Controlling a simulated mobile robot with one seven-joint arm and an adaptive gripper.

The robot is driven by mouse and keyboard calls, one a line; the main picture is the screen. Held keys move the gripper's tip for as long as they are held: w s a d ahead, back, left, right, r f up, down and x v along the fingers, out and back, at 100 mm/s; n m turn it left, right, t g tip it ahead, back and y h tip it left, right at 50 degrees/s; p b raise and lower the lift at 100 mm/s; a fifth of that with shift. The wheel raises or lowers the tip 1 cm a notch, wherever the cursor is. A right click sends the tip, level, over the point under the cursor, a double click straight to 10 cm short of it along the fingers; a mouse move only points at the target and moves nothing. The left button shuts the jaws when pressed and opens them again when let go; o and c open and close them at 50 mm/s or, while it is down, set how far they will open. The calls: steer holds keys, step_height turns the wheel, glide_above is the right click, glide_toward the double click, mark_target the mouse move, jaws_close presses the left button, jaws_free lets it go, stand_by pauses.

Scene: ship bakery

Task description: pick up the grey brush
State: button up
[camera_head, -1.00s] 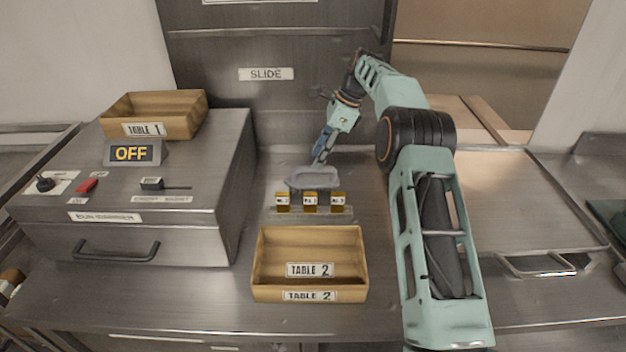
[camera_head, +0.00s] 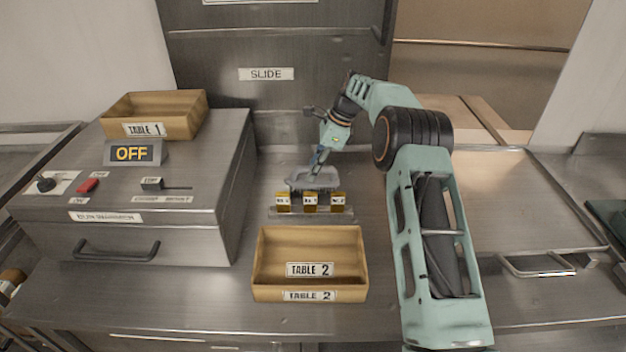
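A pale grey, shallow item (camera_head: 313,180) sits on the steel counter behind a row of small labelled blocks. I cannot tell whether it is the grey brush itself or a dish that holds it; no separate brush can be made out. My gripper (camera_head: 316,168) reaches down from the upper right, with its tip at the grey item's back edge or just above it. The fingers are small and partly merged with the grey item, so their opening and any contact are unclear.
Small labelled blocks (camera_head: 310,201) stand on a low stand (camera_head: 285,215). A wooden TABLE 2 box (camera_head: 262,268) is in front. The bun warmer (camera_head: 190,225) at left carries a TABLE 1 box (camera_head: 187,125) and an OFF sign (camera_head: 133,152). The counter right of my forearm is mostly clear.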

jaws_close()
steer(key=shift+w+r, duration=0.1)
steer(key=shift+r, duration=0.4)
step_height(320, 180, up, 2)
steer(key=shift+r, duration=0.25)
steer(key=s+d+r+b, duration=0.2)
steer(key=s+d+r, duration=0.7)
steer(key=d, duration=0.2)
steer(key=shift+r+b, duration=0.3)
steer(key=shift+b, duration=0.05)
